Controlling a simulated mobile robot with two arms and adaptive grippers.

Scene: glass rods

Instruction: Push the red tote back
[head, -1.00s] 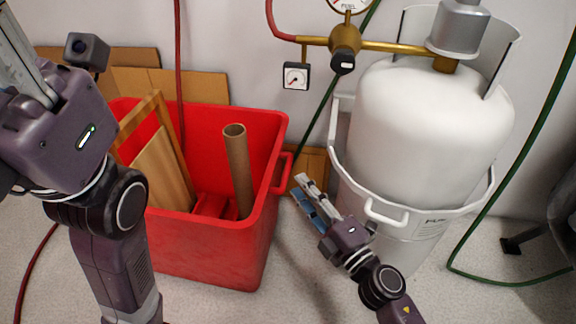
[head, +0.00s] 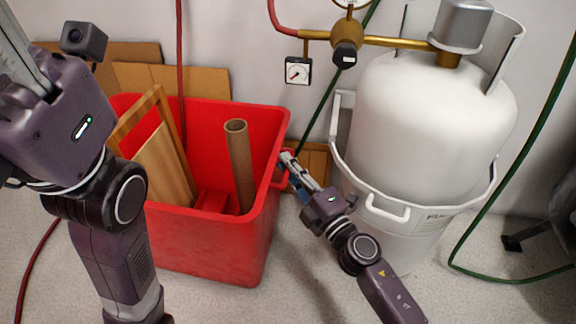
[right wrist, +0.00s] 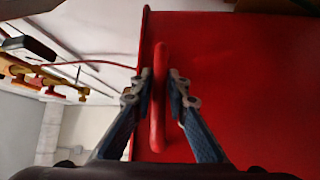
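The red tote (head: 205,250) stands on the floor left of centre in the head view. It holds a wooden frame, boards and a brown cardboard tube (head: 239,165). Its right-side handle (head: 281,168) also shows in the right wrist view (right wrist: 159,110). My right gripper (head: 287,168) is at this handle. In the right wrist view its two fingers (right wrist: 160,88) lie on either side of the handle, close against it. My left gripper (head: 30,55) is at the upper left, raised in front of the tote; its fingertips are cut off by the picture edge.
A white gas cylinder (head: 430,125) stands in a pale holder (head: 405,240) just right of my right gripper. Cardboard (head: 170,80) leans on the wall behind the tote. A red hose (head: 179,50) hangs into the tote. A green hose (head: 540,140) runs at the right.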

